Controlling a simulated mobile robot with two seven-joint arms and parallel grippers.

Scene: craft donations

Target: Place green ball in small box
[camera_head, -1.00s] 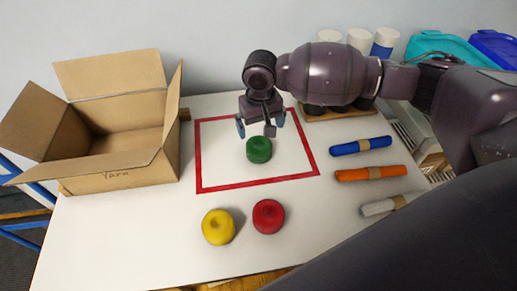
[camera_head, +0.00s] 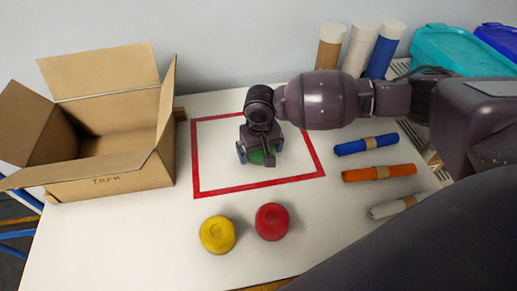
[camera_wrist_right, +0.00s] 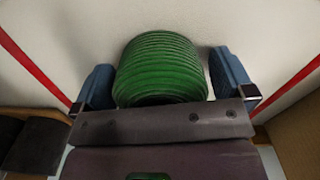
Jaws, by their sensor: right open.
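The green ball (camera_head: 257,157) is a ribbed ball of yarn on the white table inside a red taped square (camera_head: 260,187). My right gripper (camera_head: 260,153) is over it and hides most of it in the head view. In the right wrist view the green ball (camera_wrist_right: 160,68) sits between the two open blue fingers, with a small gap at its right side. An open cardboard box (camera_head: 110,181) marked "Yarn" stands at the left of the table with its flaps up. My left gripper is not in view.
A yellow ball (camera_head: 217,234) and a red ball (camera_head: 272,221) lie in front of the square. Blue (camera_head: 366,144), orange (camera_head: 379,173) and grey (camera_head: 392,207) rolls lie at the right. Upright tubes (camera_head: 357,48) and a teal bin (camera_head: 460,50) are behind.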

